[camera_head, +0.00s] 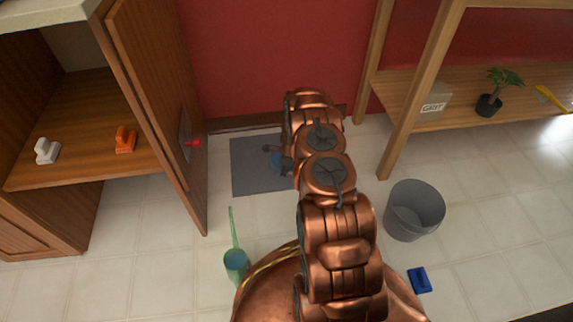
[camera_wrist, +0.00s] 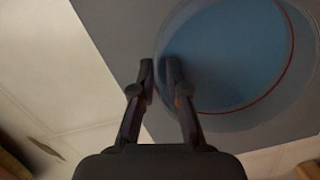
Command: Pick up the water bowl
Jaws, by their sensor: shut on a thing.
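The water bowl (camera_wrist: 225,55) is round with a blue inside and a thin reddish line along part of its edge. It fills the upper right of the wrist view, over a grey mat. In the head view my gripper (camera_head: 278,153) is partly hidden by my copper arm. I cannot tell whether the bowl touches the mat.
The grey mat (camera_head: 250,181) lies against the red wall. An open wooden cabinet door (camera_head: 160,110) stands to its left. A green watering can (camera_head: 236,262), a grey bin (camera_head: 414,210) and a blue object (camera_head: 419,280) are on the floor. A wooden shelf (camera_head: 455,118) stands right.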

